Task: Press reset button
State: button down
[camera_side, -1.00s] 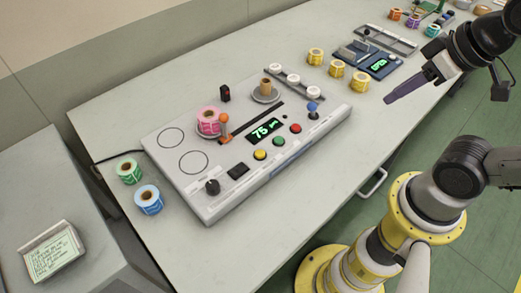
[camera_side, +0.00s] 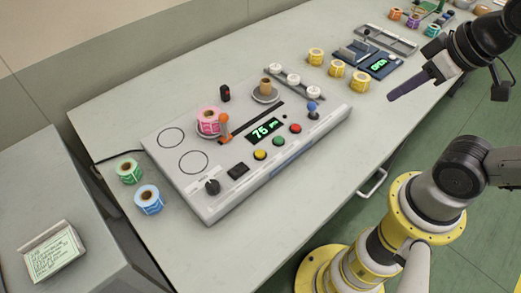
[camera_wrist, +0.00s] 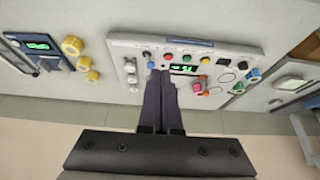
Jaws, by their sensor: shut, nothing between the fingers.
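The rewinder console (camera_side: 190,203) lies on the table with a row of yellow (camera_side: 260,155), green (camera_side: 278,142) and red (camera_side: 295,128) buttons along its front. No label that I can read marks one as the reset button. A green display (camera_side: 265,130) behind them reads 75. The red button (camera_wrist: 146,54), green button (camera_wrist: 167,56) and yellow button (camera_wrist: 187,57) also show in the wrist view. My gripper (camera_side: 391,98) is shut and empty, to the right of the console and apart from it. In the wrist view its dark fingers (camera_wrist: 160,74) point toward the console.
A blue-knobbed lever (camera_side: 312,107) rises at the console's right end. A pink roll (camera_side: 209,122) sits on one spindle, a tan core (camera_side: 265,87) on another. Several yellow rolls (camera_side: 337,68) stand near a blue unit (camera_side: 379,67) with a green display. The table's front strip is clear.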

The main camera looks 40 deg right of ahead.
dwell(0.8)
jog(key=w+a+r+m+t+y, duration=0.1)
jog(key=w+a+r+m+t, duration=0.15)
jog(key=w, duration=0.25)
jog(key=w+a+r+m+t+y, duration=0.1)
jog(key=w+a+r+t+y, duration=0.15)
jog(key=w, duration=0.35)
jog(key=m+g+h, duration=0.1)
jog(key=m+h, duration=0.2)
jog(key=m, duration=0.1)
send_over(263, 156)
notch_tip(263, 156, down, 15)
jog(key=shift+y, duration=0.25)
jog(key=shift+f, duration=0.1)
jog(key=shift+f, duration=4.35)
